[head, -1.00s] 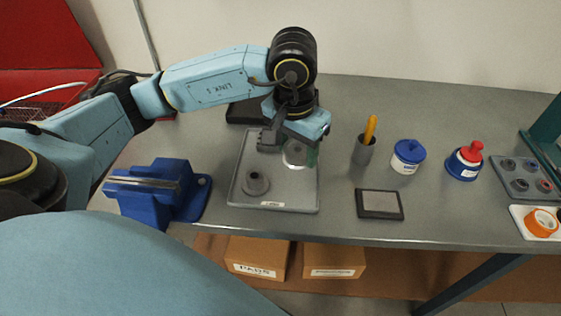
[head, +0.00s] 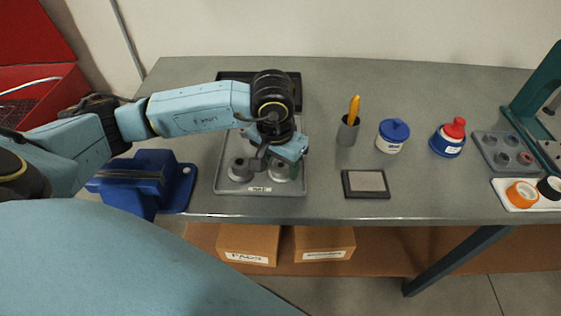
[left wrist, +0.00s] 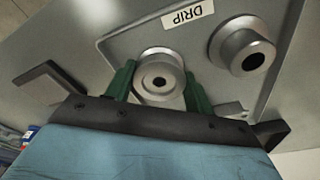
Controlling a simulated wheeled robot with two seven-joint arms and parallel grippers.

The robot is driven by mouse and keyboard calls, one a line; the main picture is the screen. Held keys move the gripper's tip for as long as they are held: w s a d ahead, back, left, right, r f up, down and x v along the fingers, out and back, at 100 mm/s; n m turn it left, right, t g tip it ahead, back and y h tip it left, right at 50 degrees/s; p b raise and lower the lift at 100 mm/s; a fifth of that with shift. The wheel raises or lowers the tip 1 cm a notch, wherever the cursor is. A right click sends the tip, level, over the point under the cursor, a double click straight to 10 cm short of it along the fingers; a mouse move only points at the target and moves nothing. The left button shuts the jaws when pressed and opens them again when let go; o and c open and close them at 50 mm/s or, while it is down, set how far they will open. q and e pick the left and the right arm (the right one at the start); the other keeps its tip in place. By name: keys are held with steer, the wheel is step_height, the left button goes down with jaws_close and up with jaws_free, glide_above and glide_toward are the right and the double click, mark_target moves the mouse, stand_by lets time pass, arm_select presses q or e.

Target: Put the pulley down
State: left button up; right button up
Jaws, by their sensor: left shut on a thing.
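My left gripper (left wrist: 158,88) is shut on a grey metal pulley (left wrist: 160,75), with one green finger on each side of it. In the head view this pulley (head: 279,173) shows just below the left gripper (head: 280,162), over the right front part of the grey drip tray (head: 223,187). I cannot tell whether the pulley touches the tray. A second grey pulley (head: 240,172) stands on the tray to the left; it also shows in the left wrist view (left wrist: 241,52). My right gripper is in neither view.
A blue vise (head: 150,180) stands left of the tray. A black tray (head: 235,76) lies behind.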

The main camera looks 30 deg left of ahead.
mark_target(277, 169)
arm_select(q)
steer(key=shift+f, duration=0.15)
steer(key=o, duration=1)
steer(key=shift+r, duration=0.5)
steer(key=r, duration=0.3)
steer(key=s+r, duration=0.1)
steer(key=r, duration=0.7)
steer(key=shift+s+r+p, duration=0.1)
steer(key=shift+s+p, duration=0.15)
steer(key=shift+p, duration=0.05)
